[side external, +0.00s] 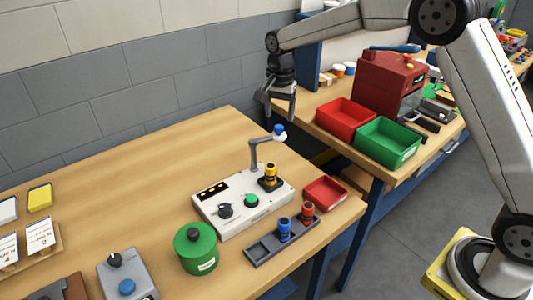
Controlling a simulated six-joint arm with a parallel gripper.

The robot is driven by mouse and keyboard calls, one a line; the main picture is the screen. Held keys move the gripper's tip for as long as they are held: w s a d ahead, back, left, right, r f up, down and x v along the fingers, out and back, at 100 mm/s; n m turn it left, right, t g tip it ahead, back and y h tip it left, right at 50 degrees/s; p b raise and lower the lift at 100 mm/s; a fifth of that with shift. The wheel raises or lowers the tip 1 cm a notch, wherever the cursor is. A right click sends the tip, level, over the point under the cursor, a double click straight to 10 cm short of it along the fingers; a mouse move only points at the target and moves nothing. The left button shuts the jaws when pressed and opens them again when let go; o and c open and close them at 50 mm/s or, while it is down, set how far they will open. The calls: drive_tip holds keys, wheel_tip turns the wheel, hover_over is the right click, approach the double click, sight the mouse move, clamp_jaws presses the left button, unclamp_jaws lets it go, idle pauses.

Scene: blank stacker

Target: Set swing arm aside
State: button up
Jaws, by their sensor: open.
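The swing arm (254,152) is a grey bent rod with a blue and white knob (279,131) at its upper end. It rises from the back of a white control box (222,216), and its upper part reaches right, near a yellow and black cylinder (269,175) standing on the box. My gripper (279,108) is open and empty, pointing down. In the picture it is above the swing arm; its exact distance from the knob cannot be told. The fingers seem to hold nothing.
A grey tray (262,253) holds a blue and a red piece. A small red tray (325,191) and a green canister (196,249) stand close by. A second bench carries a red bin (345,119) and a green bin (388,143). The wooden table behind the box is clear.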

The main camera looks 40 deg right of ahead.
sight(279, 126)
drive_tip(key=shift+f, duration=1.95)
clamp_jaws()
drive_tip(key=shift+r, duration=0.1)
